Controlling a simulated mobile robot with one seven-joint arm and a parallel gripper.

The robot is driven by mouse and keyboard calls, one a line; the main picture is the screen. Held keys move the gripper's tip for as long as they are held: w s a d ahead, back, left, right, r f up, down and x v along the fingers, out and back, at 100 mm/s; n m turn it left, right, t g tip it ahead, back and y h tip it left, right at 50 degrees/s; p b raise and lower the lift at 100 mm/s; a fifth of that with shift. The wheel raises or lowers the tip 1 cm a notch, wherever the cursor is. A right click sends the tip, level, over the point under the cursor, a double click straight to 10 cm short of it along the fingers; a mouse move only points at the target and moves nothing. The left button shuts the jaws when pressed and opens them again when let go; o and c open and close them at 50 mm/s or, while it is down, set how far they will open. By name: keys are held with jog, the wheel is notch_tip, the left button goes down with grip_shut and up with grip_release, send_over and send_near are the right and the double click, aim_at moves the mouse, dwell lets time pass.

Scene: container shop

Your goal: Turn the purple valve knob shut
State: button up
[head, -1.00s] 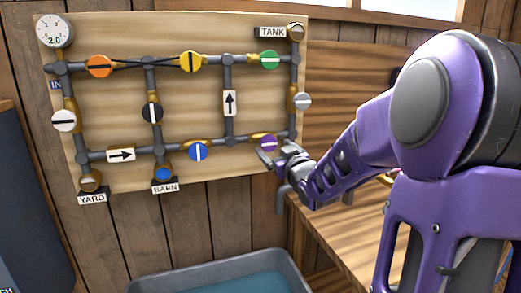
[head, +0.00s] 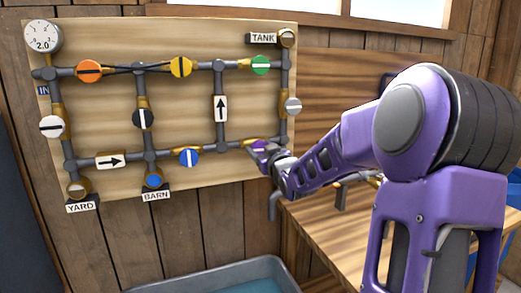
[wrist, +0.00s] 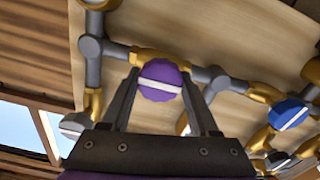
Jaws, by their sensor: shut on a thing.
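The purple valve knob (head: 259,146) sits on the lower pipe at the right of the pipe board, partly hidden by my gripper (head: 264,152) in the head view. In the wrist view the purple knob (wrist: 161,80) faces me, with a white stripe running roughly along its pipe. The fingers of my gripper (wrist: 160,84) lie on either side of the knob, shut on it. The brass valve body (wrist: 160,58) shows just behind the knob.
The blue knob (head: 189,157) is left of the purple one; the green knob (head: 261,65) and grey knob (head: 293,105) are above. A wooden bench (head: 330,225) stands at the right, below my arm. A water basin (head: 225,275) is below the board.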

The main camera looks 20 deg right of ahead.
jog(key=c, duration=0.4)
jog(key=shift+c, duration=0.2)
jog(key=shift+m, duration=0.3)
jog(key=m+p, duration=0.2)
jog(key=shift+r+m, duration=0.1)
jog(key=shift+m, duration=0.3)
jog(key=m+p, duration=0.2)
jog(key=m, duration=0.2)
jog(key=shift+m, duration=0.3)
jog(key=m+p, duration=0.3)
jog(key=m, duration=0.2)
jog(key=shift+d, duration=0.1)
jog(key=shift+f+m+p, duration=0.2)
jog(key=shift+m+p, duration=0.85)
jog(key=shift+m, duration=1.35)
